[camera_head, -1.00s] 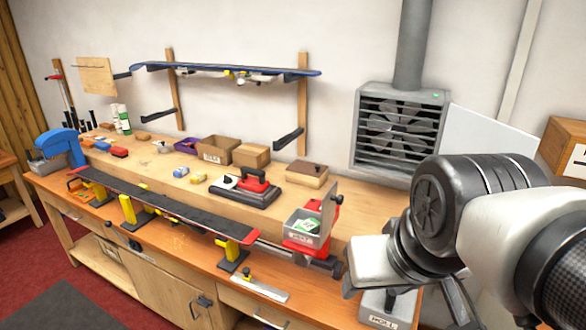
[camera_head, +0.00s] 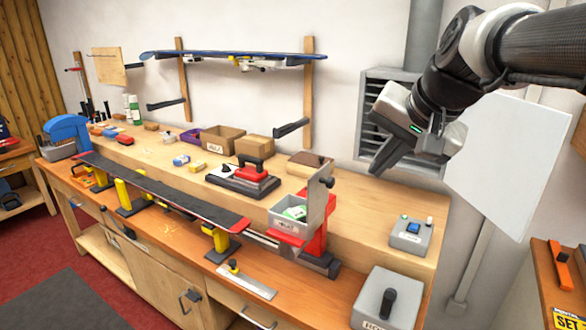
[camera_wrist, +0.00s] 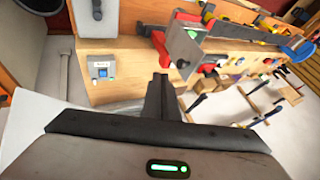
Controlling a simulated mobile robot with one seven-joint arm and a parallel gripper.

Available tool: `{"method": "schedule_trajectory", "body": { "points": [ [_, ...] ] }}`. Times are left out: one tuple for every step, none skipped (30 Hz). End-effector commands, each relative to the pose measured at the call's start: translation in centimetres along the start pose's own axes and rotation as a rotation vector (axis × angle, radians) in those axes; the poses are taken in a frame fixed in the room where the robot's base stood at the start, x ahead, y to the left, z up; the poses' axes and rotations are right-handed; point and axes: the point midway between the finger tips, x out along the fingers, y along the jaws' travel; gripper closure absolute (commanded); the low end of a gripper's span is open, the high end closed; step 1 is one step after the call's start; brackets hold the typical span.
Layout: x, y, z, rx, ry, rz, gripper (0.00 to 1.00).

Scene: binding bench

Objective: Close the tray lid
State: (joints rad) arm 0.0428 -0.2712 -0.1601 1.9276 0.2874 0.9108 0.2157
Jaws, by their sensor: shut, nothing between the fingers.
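The small grey tray (camera_head: 288,222) sits on a red stand on the bench, with a green and white item inside. Its grey lid (camera_head: 317,208) stands upright, open, on the tray's right side, with a dark round knob near its top. In the wrist view the lid (camera_wrist: 181,44) shows as a grey plate beyond my fingers, at upper middle. My gripper (camera_head: 376,172) is shut and empty, pointing down, in the air to the right of and above the lid. It also shows in the wrist view (camera_wrist: 160,82). The gripper is apart from the lid.
A grey box with a blue switch (camera_head: 411,232) and a grey box with a black handle (camera_head: 388,298) stand right of the tray. A red iron (camera_head: 245,178) and a long ski-like board (camera_head: 160,190) lie left. Bench space behind the switch box is clear.

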Motion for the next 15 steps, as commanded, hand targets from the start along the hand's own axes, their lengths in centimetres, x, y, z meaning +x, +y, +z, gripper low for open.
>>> {"method": "schedule_trajectory", "body": {
  "points": [
    [0.3,0.0,-0.1,0.004,0.001,-0.001,1.0],
    [0.6,0.0,-0.1,0.005,0.0,-0.001,1.0],
    [1.0,0.0,-0.1,0.005,-0.002,-0.001,1.0],
    [1.4,0.0,-0.1,0.004,-0.003,0.0,1.0],
    [1.9,0.0,0.0,0.004,-0.003,0.0,1.0],
    [2.6,0.0,0.0,0.004,-0.004,0.0,1.0],
    [3.2,0.0,0.0,0.004,-0.004,0.001,1.0],
    [3.8,0.0,0.0,0.003,-0.004,0.001,1.0],
    [4.7,0.0,0.0,0.003,-0.004,0.001,1.0],
    [5.4,0.1,0.1,0.003,-0.005,0.002,1.0],
    [6.1,0.0,0.1,0.003,-0.005,0.001,1.0],
    [7.0,0.0,0.1,0.003,-0.005,0.001,1.0],
    [7.6,0.1,0.1,0.003,-0.005,0.001,1.0],
    [8.2,0.1,0.1,0.003,-0.004,0.001,1.0],
    [9.1,0.1,0.1,0.002,-0.004,0.002,1.0]
  ]
}}
